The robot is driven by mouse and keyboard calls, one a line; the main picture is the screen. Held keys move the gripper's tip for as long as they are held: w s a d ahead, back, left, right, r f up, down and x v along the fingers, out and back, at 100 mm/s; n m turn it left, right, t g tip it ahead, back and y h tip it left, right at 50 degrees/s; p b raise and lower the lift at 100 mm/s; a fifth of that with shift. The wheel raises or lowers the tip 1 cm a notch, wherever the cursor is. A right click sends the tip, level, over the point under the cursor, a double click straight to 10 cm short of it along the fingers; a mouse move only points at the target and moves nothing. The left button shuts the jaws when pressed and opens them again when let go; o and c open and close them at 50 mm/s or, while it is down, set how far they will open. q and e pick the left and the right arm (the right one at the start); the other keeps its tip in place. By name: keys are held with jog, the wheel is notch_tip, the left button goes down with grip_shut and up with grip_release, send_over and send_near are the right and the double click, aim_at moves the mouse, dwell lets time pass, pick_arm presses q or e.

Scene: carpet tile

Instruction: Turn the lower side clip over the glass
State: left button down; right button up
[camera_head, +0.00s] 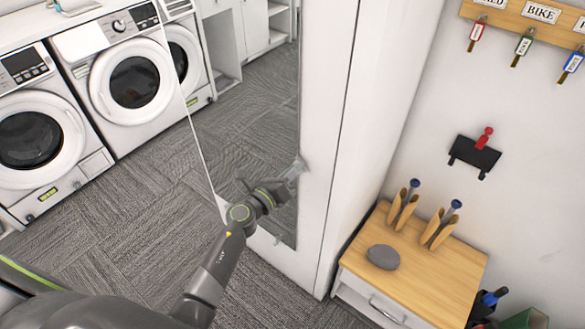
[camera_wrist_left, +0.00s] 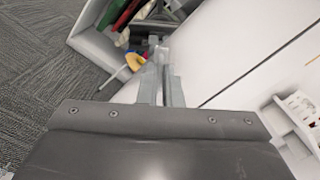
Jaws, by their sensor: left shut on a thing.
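The glass (camera_head: 262,100) is a tall mirror pane on the front of a white cabinet (camera_head: 345,120), and it reflects the carpet. My left gripper (camera_head: 292,174) is at the lower right edge of the glass. It is shut on a small pale clip (camera_head: 301,163) at that edge, which the fingers largely hide. In the left wrist view, the fingers of my left gripper (camera_wrist_left: 160,75) are close together, with a pale, blurred piece at their tips. I cannot tell which way the clip is turned. My right gripper is not in view.
A wooden-topped cabinet (camera_head: 450,265) with a grey stone-like object (camera_head: 383,257) stands right of the white cabinet. Labelled keys hang from a wall rack (camera_head: 510,18). Washing machines (camera_head: 125,85) stand at the left. Carpet is open at the lower left.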

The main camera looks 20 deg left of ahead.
pick_arm(q)
jog(key=shift+f+n+p, duration=0.15)
jog(key=shift+n+p, duration=2.2)
jog(key=shift+n, duration=2.75)
jog(key=c, duration=1.6)
grip_release()
jog(key=shift+a, duration=0.1)
jog(key=shift+s, duration=0.1)
jog(key=b+v, duration=0.2)
jog(key=v, duration=1.5)
jog(key=shift+s, duration=0.1)
